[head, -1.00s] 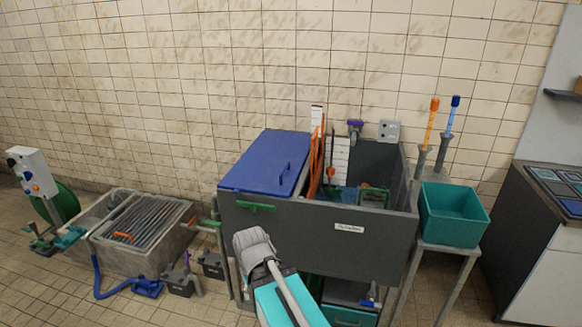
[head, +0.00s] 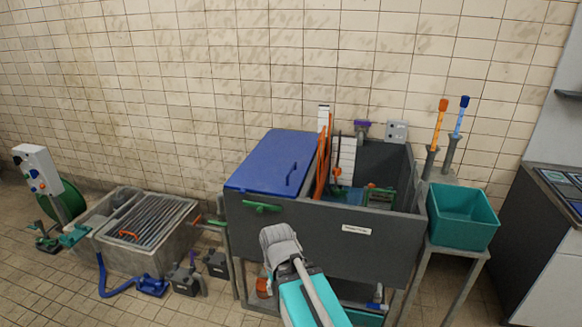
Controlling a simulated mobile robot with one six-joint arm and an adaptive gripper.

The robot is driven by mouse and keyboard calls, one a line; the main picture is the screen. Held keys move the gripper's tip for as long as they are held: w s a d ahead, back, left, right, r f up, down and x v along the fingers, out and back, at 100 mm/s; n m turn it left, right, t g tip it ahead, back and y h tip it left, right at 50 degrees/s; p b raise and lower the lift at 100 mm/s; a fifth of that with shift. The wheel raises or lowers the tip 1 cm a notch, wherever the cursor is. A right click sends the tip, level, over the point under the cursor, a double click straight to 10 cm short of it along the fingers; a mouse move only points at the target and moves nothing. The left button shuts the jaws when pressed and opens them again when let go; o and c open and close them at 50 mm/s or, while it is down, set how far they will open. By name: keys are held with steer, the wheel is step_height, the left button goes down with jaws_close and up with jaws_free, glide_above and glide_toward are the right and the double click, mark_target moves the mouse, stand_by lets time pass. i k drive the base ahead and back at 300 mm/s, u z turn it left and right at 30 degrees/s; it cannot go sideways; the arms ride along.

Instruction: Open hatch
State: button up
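A blue hatch lid (head: 265,165) lies shut over the left part of a large grey tank (head: 325,235). A dark blue handle (head: 292,177) stands up near the lid's right edge. A green handle (head: 261,208) is on the tank's front wall, just below the lid's front edge. My teal and grey arm rises from the bottom of the view in front of the tank. No gripper fingers can be made out, so I cannot see whether they are open or shut.
The tank's right part is open and holds orange, white and green items. A teal bin (head: 463,220) stands on a grey stand at the right. A stone basin with a grate (head: 148,222) is at the left. A blue hose (head: 103,275) and dark boxes lie on the floor between.

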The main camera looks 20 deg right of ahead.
mark_target(278, 166)
steer(key=z, duration=0.05)
steer(key=i, duration=1)
steer(key=u, duration=0.05)
